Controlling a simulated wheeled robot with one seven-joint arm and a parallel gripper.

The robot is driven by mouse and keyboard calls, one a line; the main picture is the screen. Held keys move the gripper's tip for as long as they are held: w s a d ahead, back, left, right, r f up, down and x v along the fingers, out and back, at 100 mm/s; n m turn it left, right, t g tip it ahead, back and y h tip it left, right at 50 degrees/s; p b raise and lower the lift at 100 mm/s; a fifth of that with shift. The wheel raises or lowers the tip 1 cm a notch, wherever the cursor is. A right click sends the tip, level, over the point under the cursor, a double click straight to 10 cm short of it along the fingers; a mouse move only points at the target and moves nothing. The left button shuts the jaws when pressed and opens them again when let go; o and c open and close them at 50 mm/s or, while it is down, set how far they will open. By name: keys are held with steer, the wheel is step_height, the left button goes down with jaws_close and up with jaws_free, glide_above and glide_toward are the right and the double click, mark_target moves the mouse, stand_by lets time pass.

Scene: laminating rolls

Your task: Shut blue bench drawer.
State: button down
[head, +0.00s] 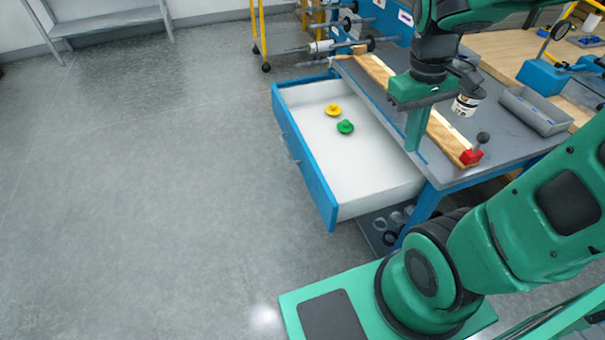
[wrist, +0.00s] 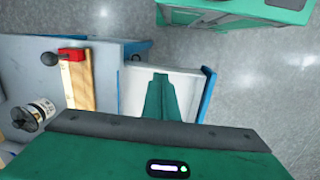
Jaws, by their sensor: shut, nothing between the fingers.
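The blue bench drawer (head: 304,164) is pulled well out of the bench, with a blue front and a white inside. A yellow knob-like piece (head: 333,110) and a green one (head: 345,127) lie in it. The drawer's blue front also shows in the wrist view (wrist: 208,98), right of my gripper. My gripper (head: 414,148) is shut and empty, pointing down near the bench's drawer-side edge. In the wrist view its green fingers (wrist: 160,78) overlap the drawer's white inside. I cannot tell its exact height over the drawer.
The bench top (head: 500,146) holds a wooden strip (head: 440,131) with a red block (head: 470,157), a labelled can (head: 466,104) and a grey tray (head: 536,110). A yellow-legged frame stands behind. The floor (head: 170,180) left of the drawer is clear.

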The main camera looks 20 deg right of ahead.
steer(key=w+a+f+n+h, duration=0.2)
steer(key=w+a+f+n, duration=0.4)
steer(key=w+a+n, duration=0.5)
steer(key=w+a+f+n+h, duration=0.15)
steer(key=a+f+n, duration=0.25)
steer(key=a, duration=0.4)
steer(key=w+a+f+n, duration=0.3)
steer(key=a+f, duration=0.1)
steer(key=a, duration=0.3)
steer(key=d+f, duration=0.7)
steer(key=f, duration=0.2)
steer(key=shift+d+f+t, duration=0.15)
steer(key=shift+d+t, duration=0.2)
steer(key=shift+t, duration=0.05)
